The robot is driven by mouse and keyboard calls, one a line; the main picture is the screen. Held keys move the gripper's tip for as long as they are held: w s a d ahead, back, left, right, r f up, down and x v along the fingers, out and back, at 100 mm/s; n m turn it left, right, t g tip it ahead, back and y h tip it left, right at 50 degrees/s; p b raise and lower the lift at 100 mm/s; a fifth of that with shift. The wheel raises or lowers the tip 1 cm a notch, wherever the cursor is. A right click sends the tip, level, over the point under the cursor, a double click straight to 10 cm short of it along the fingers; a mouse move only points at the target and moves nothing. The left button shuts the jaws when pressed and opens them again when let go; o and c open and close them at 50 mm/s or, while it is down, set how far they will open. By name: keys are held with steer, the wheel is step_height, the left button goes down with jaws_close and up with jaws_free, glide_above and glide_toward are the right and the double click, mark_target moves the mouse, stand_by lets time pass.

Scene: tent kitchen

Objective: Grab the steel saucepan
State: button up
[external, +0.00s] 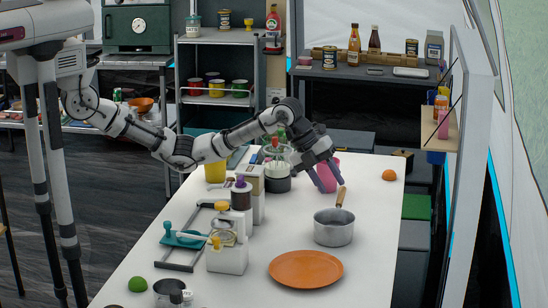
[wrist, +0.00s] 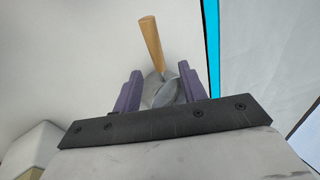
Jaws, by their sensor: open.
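The steel saucepan (external: 333,232) stands upright on the white table, with its wooden handle (external: 341,196) pointing up and away toward the back. In the wrist view the wooden handle (wrist: 151,42) rises beyond the fingers, and part of the grey metal pan (wrist: 166,92) shows between them; the rest is hidden by my gripper. My gripper (external: 330,186) is open, with its purple fingers pointing down behind the pan, close to the handle. In the wrist view the fingers (wrist: 160,80) are spread apart with nothing clamped. I cannot tell whether they touch the handle.
An orange plate (external: 306,269) lies in front of the saucepan. A pink container (external: 329,173) is behind my gripper. White canisters (external: 228,256) and bottles crowd the table's left side. An orange item (external: 389,175) lies at the back right.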

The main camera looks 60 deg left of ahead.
mark_target(338, 199)
steer(key=shift+b+x, duration=0.4)
steer(key=shift+x, duration=0.6)
steer(key=b+x, duration=0.3)
steer(key=x, duration=0.1)
steer(key=shift+s+a+f, duration=0.1)
steer(key=shift+s+f, duration=0.1)
steer(key=shift+s, duration=0.05)
steer(key=shift+w+d+f+b, duration=0.2)
steer(key=shift+f+b, duration=0.15)
steer(key=shift+b, duration=0.2)
steer(key=shift+r, duration=0.1)
jaws_close()
